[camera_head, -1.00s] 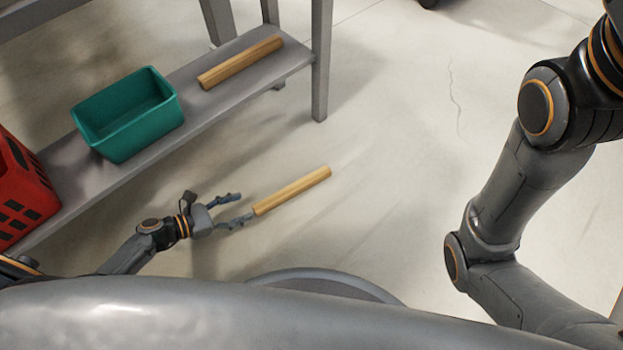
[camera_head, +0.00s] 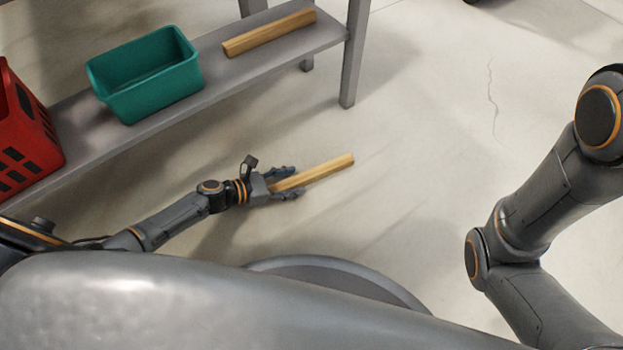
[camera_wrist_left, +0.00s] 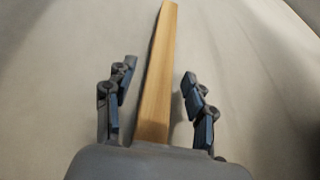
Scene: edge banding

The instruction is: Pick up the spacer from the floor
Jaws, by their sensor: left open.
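The spacer is a light wooden bar (camera_head: 325,172) on the floor, right of the shelf. Its near end lies between the fingers of my left gripper (camera_head: 284,184), which is open. In the left wrist view the spacer (camera_wrist_left: 158,75) runs lengthwise away from the palm, between the two fingers of the gripper (camera_wrist_left: 158,108). The palm hides the spacer's near end. My right arm shows at the right, but its gripper is out of view.
A grey shelf (camera_head: 225,83) at upper left bears a green bin (camera_head: 150,100), a second wooden bar (camera_head: 268,33) and a red crate (camera_head: 25,150). A shelf leg (camera_head: 352,60) stands beyond the spacer. The floor to the right is clear.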

